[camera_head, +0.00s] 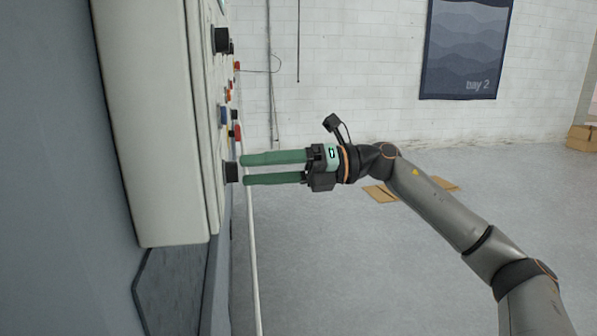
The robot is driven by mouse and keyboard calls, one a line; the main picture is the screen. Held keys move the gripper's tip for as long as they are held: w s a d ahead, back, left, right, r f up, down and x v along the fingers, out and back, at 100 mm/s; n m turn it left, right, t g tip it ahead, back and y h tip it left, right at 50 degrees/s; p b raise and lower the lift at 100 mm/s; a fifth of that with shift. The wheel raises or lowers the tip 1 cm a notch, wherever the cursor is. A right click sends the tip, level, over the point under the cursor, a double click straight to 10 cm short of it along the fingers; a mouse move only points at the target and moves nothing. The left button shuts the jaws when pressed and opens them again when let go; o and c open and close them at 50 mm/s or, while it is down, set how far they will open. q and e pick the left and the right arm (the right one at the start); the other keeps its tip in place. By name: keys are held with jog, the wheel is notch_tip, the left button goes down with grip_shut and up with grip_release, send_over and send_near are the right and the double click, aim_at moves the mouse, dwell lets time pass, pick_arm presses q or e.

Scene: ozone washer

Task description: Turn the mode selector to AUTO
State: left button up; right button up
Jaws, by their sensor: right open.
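A control panel (160,130) stands at the left and is seen nearly edge-on. A black knob (231,171) sticks out low on its face, and another black knob (221,40) sits near the top. I cannot tell which one is the mode selector, and no labels or pointer marks are readable. My right gripper (241,170) has two green fingers pointing left at the lower knob. It is open, with the fingertips close to the knob, one slightly above and one slightly below. Whether they touch it is unclear. My left gripper is not in view.
Several coloured buttons, red (237,132), blue (225,115) and orange (228,94), stick out between the knobs, just above my fingers. A thin pale pipe (253,260) runs down beside the panel.

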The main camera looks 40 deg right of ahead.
pick_arm(q)
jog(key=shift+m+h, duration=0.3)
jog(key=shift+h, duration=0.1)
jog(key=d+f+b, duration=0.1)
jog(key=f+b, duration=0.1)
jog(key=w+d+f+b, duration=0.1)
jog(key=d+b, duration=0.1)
jog(key=b, duration=0.1)
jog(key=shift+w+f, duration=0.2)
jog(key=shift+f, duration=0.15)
pick_arm(e)
jog(key=v, duration=1)
jog(key=shift+s+d, duration=0.25)
jog(key=shift+d, duration=0.05)
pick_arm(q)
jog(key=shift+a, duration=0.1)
pick_arm(e)
jog(key=shift+f, duration=0.1)
